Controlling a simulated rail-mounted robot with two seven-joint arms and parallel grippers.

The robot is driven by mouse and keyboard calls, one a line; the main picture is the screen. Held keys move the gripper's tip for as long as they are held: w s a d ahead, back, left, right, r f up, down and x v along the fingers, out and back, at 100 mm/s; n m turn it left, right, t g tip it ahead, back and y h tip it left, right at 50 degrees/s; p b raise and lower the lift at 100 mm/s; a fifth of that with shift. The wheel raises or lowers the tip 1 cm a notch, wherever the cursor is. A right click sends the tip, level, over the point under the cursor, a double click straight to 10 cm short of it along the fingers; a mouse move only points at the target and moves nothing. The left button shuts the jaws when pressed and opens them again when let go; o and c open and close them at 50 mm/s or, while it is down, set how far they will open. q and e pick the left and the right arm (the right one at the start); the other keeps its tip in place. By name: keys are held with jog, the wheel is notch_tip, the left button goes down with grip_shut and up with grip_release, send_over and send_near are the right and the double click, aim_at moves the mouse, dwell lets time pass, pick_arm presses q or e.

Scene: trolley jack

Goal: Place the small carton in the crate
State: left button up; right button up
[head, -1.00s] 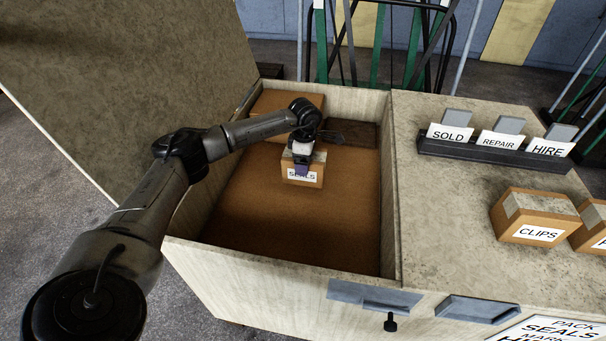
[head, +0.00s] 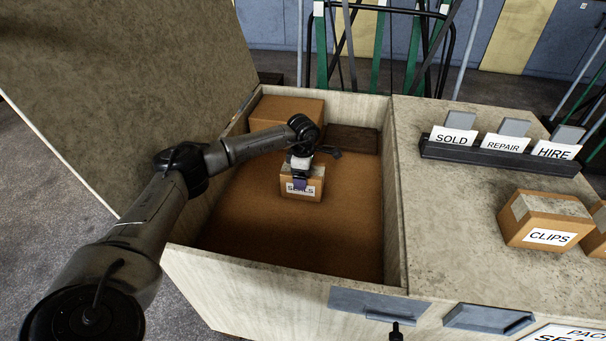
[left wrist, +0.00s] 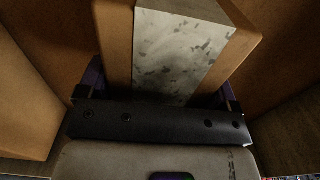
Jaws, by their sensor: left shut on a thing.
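The small carton (head: 301,190) is a brown box with a white label reading SEALS. It is inside the open wooden crate (head: 270,287), over the brown floor toward the back. My left gripper (head: 301,180) is shut on the carton from above. In the left wrist view the carton (left wrist: 185,50), with a pale speckled strip on its top, sits between the fingers. I cannot tell whether its underside touches the crate floor. My right gripper is not in view.
A raised lid panel (head: 130,80) is at left. On the counter at right are a card holder (head: 497,157) and the CLIPS carton (head: 545,218). The front of the crate floor is clear.

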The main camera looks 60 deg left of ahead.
pick_arm(q)
jog(key=o, duration=1)
jog(key=shift+f, duration=0.1)
jog(key=shift+r, duration=0.25)
notch_tip(320, 180, up, 10)
jog(key=p, duration=0.6)
jog(key=shift+r+p, duration=0.65)
jog(key=shift+r, duration=0.3)
